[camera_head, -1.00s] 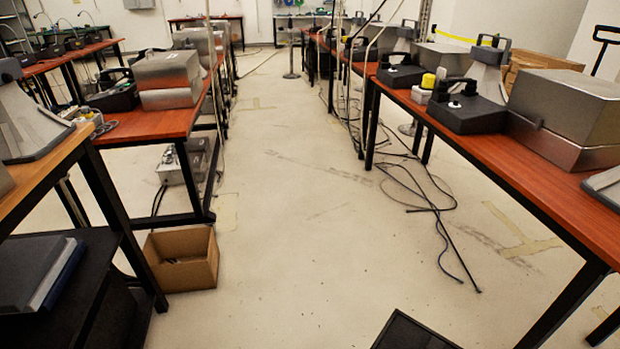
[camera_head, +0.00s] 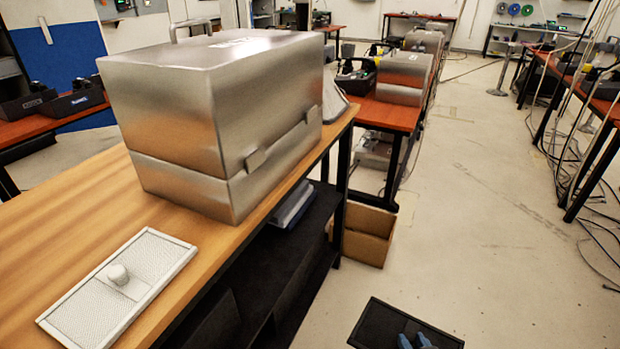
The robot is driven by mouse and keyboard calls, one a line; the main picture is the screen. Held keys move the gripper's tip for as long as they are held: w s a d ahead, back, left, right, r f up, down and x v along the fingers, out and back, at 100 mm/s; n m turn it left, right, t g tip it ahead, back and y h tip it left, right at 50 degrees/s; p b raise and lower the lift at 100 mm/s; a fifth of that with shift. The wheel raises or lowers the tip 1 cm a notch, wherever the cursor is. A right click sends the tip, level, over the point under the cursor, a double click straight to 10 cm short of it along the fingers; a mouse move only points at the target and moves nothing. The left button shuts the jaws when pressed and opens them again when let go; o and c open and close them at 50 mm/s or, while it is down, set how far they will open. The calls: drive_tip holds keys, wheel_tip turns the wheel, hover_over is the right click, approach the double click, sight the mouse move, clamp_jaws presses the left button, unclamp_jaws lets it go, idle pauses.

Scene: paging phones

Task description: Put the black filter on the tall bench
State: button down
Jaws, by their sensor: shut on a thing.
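The black filter (camera_head: 378,322) is a flat dark panel with a raised rim, low in the picture over the floor. My gripper (camera_head: 416,341), with blue fingers, is shut on it at the bottom edge; most of the gripper is cut off. The tall bench (camera_head: 60,215) has a light wood top on a dark frame and fills the left side. It stands higher than the red-topped tables. The filter is to the right of this bench and apart from it.
A large metal box (camera_head: 215,130) stands on the bench's far part. A pale mesh filter with a knob (camera_head: 118,290) lies on the near part. Bare wood lies left of them. A cardboard box (camera_head: 365,235) sits on the floor; the aisle (camera_head: 480,230) is clear, with cables at right.

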drive_tip(key=shift+s+a+f+b, duration=0.1)
drive_tip(key=shift+a+b, duration=0.2)
drive_tip(key=shift+b, duration=0.1)
drive_tip(key=shift+s+a+f, duration=0.15)
drive_tip(key=shift+s+f, duration=0.1)
drive_tip(key=shift+w+d+r, duration=0.2)
drive_tip(key=shift+w+r, duration=0.05)
drive_tip(key=shift+w, duration=0.05)
